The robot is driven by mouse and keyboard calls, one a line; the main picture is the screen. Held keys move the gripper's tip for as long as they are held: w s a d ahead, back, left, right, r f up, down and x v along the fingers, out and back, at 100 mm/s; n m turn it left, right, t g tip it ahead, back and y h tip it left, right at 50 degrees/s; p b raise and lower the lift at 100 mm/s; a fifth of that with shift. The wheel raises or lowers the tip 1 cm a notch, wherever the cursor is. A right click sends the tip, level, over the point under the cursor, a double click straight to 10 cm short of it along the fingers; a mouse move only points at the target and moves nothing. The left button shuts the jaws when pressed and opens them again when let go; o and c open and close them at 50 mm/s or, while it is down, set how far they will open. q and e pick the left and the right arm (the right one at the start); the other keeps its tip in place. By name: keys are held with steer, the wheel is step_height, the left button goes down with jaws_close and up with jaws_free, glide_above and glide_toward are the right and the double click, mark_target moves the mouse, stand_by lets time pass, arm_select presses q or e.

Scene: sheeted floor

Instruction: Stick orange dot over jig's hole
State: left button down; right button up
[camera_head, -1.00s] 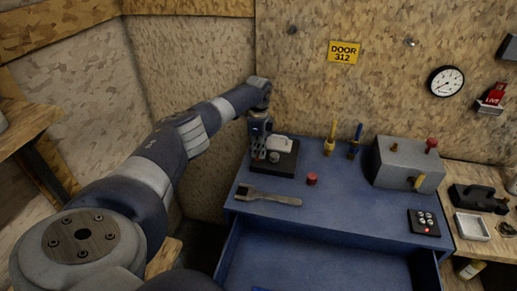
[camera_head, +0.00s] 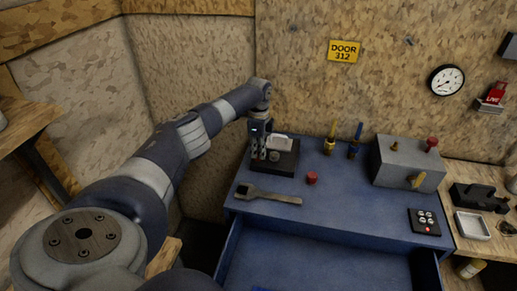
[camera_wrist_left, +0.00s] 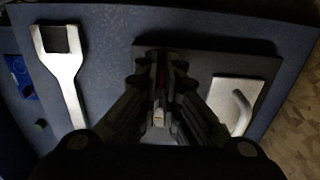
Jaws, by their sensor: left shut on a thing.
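The jig appears to be the dark block (camera_head: 287,168) at the back left of the blue bench. It carries a pale metal piece (camera_head: 280,142) and a small grey round part (camera_head: 274,156). In the left wrist view the dark block (camera_wrist_left: 205,61) lies beyond my fingers. My left gripper (camera_head: 259,157) points down over the block's left part. The jig's hole cannot be made out. My right gripper is not in view.
A wrench (camera_head: 268,195) lies in front of the block, with a red cylinder (camera_head: 312,178) to its right. Two upright tools (camera_head: 331,139) (camera_head: 355,141) and a grey box (camera_head: 405,163) stand farther right. A drawer (camera_head: 320,262) is open below.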

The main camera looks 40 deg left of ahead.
arm_select(q)
steer(key=shift+f, duration=0.2)
stand_by(0.5)
steer(key=shift+f, duration=0.25)
steer(key=c, duration=1.7)
jaws_free()
step_height(320, 180, up, 12)
